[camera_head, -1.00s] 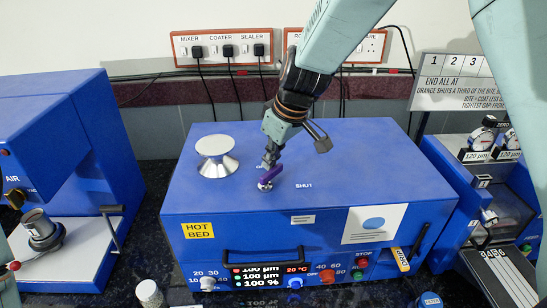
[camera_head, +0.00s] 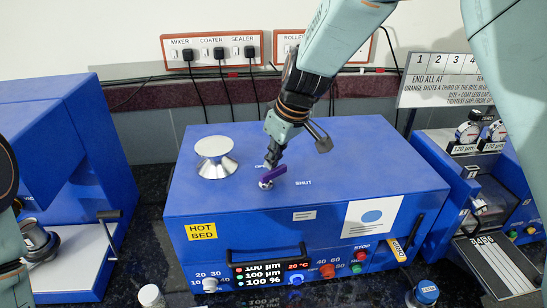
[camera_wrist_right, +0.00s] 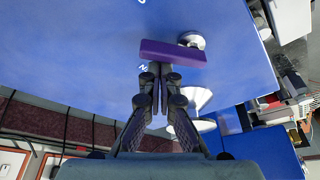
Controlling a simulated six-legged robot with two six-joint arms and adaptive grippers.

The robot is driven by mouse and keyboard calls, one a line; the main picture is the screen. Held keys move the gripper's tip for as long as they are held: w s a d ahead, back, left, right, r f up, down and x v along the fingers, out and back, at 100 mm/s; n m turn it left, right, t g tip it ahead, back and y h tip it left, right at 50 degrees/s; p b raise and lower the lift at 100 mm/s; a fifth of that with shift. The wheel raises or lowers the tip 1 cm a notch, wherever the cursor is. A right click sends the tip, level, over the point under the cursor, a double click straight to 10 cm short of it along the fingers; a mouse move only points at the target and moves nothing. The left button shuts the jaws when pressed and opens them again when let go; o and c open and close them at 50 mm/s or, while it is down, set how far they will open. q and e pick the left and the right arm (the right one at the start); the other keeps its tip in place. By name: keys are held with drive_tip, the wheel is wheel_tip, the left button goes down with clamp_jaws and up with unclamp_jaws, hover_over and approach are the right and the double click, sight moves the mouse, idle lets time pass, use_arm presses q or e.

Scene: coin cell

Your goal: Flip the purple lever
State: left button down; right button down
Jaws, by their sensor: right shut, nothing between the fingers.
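The purple lever (camera_head: 275,175) is on top of the blue hot bed box, on a round silver pivot (camera_head: 266,184). Its free end points up and right, between the partly hidden OPEN label and the SHUT label (camera_head: 303,183). My right gripper (camera_head: 271,163) is shut and empty, fingers pointing down at the lever's far side. In the right wrist view the lever (camera_wrist_right: 172,52) lies across just beyond the shut fingertips (camera_wrist_right: 160,68); I cannot tell whether they touch.
A silver knob (camera_head: 215,157) stands on the hot bed (camera_head: 340,145), left of the lever. A blue machine (camera_head: 60,150) stands at left, and a gauge device (camera_head: 470,150) at right. The box top right of the lever is clear.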

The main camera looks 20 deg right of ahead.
drive_tip(key=shift+s+d+r, duration=0.1)
drive_tip(key=shift+s, duration=0.15)
drive_tip(key=shift+s+d+m, duration=0.15)
drive_tip(key=shift+s+m, duration=0.1)
drive_tip(key=shift+m, duration=0.05)
drive_tip(key=shift+s+d+m+h, duration=0.15)
drive_tip(key=shift+m+h, duration=0.15)
drive_tip(key=shift+m, duration=0.2)
drive_tip(key=shift+d, duration=0.1)
drive_tip(key=shift+a, duration=0.25)
drive_tip(key=shift+w+a, duration=0.45)
drive_tip(key=shift+a, duration=0.1)
drive_tip(key=shift+s, duration=0.1)
